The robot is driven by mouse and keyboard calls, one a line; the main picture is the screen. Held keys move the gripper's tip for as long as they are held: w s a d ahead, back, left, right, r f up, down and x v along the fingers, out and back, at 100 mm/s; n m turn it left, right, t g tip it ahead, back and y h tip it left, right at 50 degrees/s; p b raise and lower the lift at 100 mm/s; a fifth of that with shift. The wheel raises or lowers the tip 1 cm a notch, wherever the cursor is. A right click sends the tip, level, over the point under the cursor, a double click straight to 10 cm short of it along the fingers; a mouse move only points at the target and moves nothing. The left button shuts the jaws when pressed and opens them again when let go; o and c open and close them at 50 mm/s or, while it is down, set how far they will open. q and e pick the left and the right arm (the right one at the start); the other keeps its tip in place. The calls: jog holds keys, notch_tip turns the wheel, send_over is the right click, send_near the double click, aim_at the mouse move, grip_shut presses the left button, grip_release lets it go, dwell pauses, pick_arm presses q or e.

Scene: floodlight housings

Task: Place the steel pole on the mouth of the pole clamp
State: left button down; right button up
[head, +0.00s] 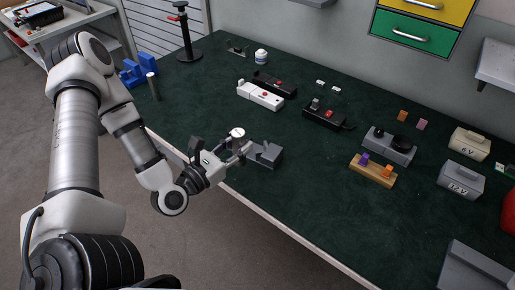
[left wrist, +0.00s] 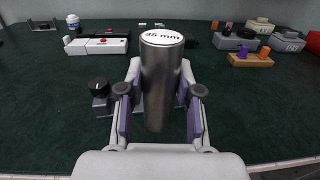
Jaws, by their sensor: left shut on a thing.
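The steel pole (left wrist: 160,85) is a grey metal cylinder with a white "35 mm" label on its top end. My left gripper (head: 238,148) is shut on it, with a finger on each side in the left wrist view. The pole (head: 238,138) looks roughly upright in the head view. The grey pole clamp (head: 267,155) sits on the green bench top near its front edge, just right of my left gripper. In the left wrist view the pole hides much of the clamp, and I cannot tell whether they touch. My right gripper is not in view.
Another grey cylinder (head: 153,87) stands near blue holders (head: 136,72) at the left. White (head: 260,96) and black (head: 325,114) devices lie farther back. A wooden block with coloured pegs (head: 372,171) lies right. The green bench top (head: 310,210) is clear in front.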

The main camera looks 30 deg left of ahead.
pick_arm(q)
jog(key=w+f, duration=0.1)
jog(key=w, duration=0.2)
jog(key=w+f+b, duration=0.1)
jog(key=w, duration=0.2)
jog(key=w+f, duration=0.2)
jog(key=shift+w+a+f, duration=0.1)
jog(key=shift+w+a, duration=0.3)
jog(key=shift+w+f, duration=0.1)
jog(key=shift+f, duration=0.1)
jog(key=shift+b, duration=0.35)
jog(key=c, duration=0.8)
grip_release()
jog(key=shift+f, duration=0.1)
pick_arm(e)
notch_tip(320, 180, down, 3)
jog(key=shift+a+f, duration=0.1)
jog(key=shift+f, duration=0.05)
